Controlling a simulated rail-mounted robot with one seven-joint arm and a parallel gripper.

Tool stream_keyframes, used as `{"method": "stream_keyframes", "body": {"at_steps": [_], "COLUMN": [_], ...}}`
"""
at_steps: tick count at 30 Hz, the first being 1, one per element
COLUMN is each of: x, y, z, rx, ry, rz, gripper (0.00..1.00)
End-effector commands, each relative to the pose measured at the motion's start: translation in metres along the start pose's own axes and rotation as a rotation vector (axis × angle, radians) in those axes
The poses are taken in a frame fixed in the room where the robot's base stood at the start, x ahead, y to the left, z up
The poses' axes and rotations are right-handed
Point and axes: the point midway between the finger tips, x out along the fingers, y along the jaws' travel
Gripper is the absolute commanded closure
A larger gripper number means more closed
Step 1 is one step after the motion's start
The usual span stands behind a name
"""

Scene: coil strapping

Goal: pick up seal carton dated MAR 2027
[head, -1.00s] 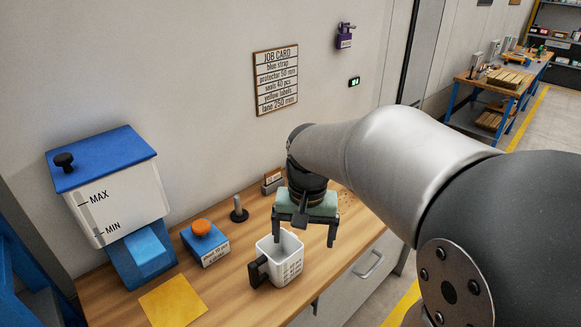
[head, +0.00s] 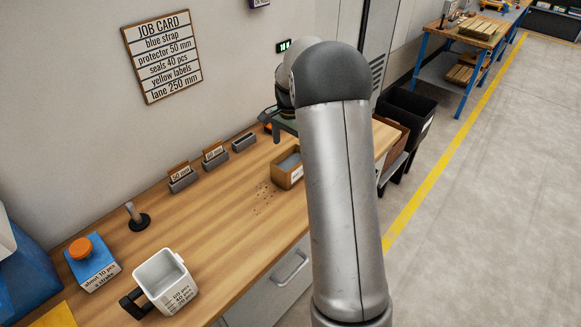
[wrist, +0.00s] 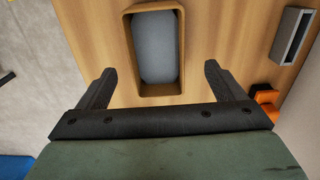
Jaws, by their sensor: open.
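An open brown carton (head: 278,178) stands on the wooden bench, just left of my arm in the head view. It holds something grey and has a pale label on its front; no date is legible. My arm hides its right end. In the wrist view the carton (wrist: 128,52) lies at top centre, beyond and between my fingertips, apart from them. My gripper (wrist: 160,72) is open and empty, its fingers spread on either side. In the head view only part of my gripper (head: 280,124) shows, above the bench behind the carton.
Small grey holders, two with cards (head: 181,178) (head: 213,155) and one without (head: 243,142), line the wall. A white measuring jug (head: 163,278), blue block with orange knob (head: 92,263) and metal post (head: 137,217) stand left. A black bin (head: 408,115) stands beyond the bench's right end.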

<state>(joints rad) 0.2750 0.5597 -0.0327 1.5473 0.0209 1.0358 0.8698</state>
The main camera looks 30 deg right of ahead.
Motion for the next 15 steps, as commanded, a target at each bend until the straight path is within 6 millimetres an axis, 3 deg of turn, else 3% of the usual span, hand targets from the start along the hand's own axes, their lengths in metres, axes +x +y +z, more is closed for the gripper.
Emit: {"method": "stream_keyframes", "body": {"at_steps": [3,11,15], "x": [0.016,0.035,0.056], "y": [0.001,0.003,0.005], "z": [0.0,0.001,0.004], "rx": [0.001,0.001,0.0], "ry": [-0.001,-0.002,-0.002], "rz": [0.001,0.003,0.003], "gripper": [0.11,0.11,0.11]}}
